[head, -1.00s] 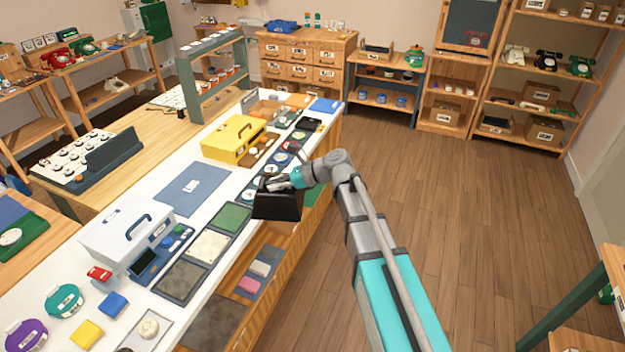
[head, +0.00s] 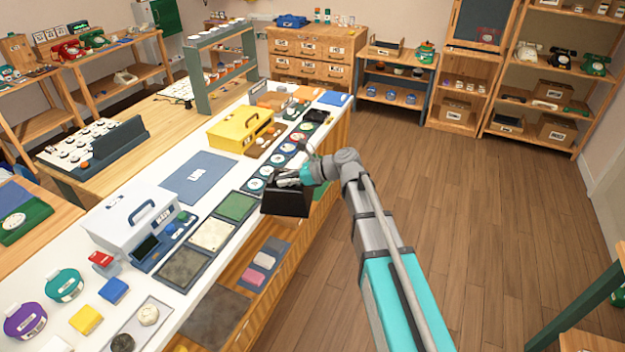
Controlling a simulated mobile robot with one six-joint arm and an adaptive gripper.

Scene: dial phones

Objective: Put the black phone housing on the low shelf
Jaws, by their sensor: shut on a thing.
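The black phone housing (head: 287,202) is a dark, box-like piece held in the air by my gripper (head: 291,180). My gripper is shut on its upper part, and the fingertips are partly hidden against it. The housing hangs at the right edge of the white bench top (head: 176,192), beside the green mat (head: 236,207). A low shelf (head: 228,276) of bare wood shows under the bench top. I cannot tell how high the housing is above the shelf.
A white toolbox (head: 130,222) and a yellow toolbox (head: 240,131) stand on the bench top. Round coloured dials (head: 267,171) line its right side. The wooden floor (head: 440,200) right of the bench is clear. A wooden table (head: 575,340) edges in at lower right.

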